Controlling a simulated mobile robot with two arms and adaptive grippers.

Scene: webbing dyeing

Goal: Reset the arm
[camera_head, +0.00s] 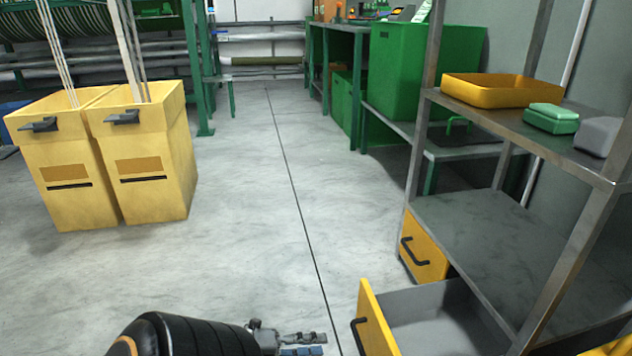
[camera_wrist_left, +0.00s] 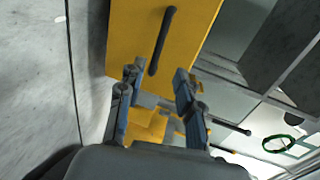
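My left gripper (camera_head: 300,345) is at the bottom edge of the head view, just left of an open drawer. In the left wrist view its two fingers (camera_wrist_left: 157,78) are spread apart with nothing held between them. The open drawer has a yellow front (camera_head: 371,318) with a dark handle, and its grey inside looks empty where it shows. A yellow front with a dark bar handle (camera_wrist_left: 161,40) lies beyond the fingertips in the left wrist view. I cannot tell from that view how far away it is. My right gripper is in neither view.
A metal shelf rack (camera_head: 500,215) stands at right, with a yellow tray (camera_head: 500,92) and a green box (camera_head: 551,118) on its upper shelf. A closed yellow drawer (camera_head: 424,258) sits behind the open one. Two yellow bins (camera_head: 155,165) stand at left. The middle floor is clear.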

